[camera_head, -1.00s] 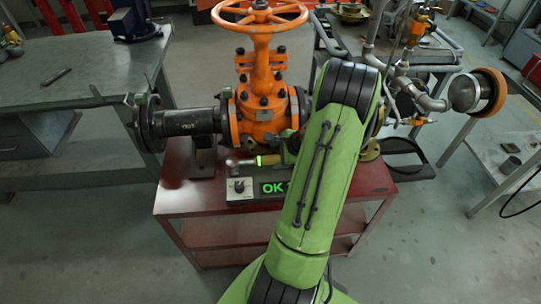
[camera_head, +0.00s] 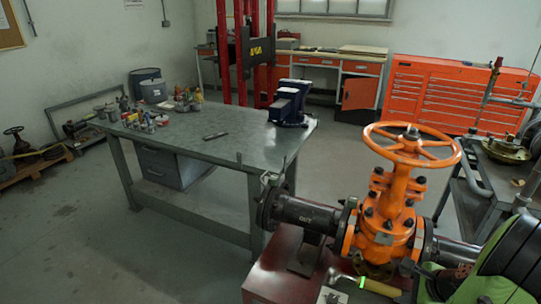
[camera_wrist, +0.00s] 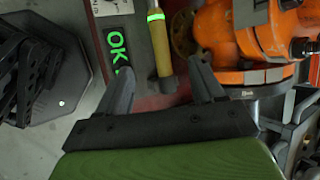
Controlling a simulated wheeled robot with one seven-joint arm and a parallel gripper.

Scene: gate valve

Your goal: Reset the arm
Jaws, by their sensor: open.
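My gripper (camera_wrist: 160,82) is open in the wrist view, with its two dark fingers apart and nothing between them. Beyond the fingers lies a hammer-like tool with a wooden handle (camera_wrist: 160,50) and a glowing green band. The orange gate valve (camera_wrist: 240,40) is close by on the right of that view. In the head view the valve (camera_head: 385,215) stands upright with its orange handwheel (camera_head: 410,145) on top.
A display reading "OK" (camera_wrist: 118,45) sits beside the tool on the red cart (camera_head: 275,270). A grey workbench (camera_head: 190,140) with a blue vise (camera_head: 290,100) stands behind left. An orange tool cabinet (camera_head: 455,95) is at the back.

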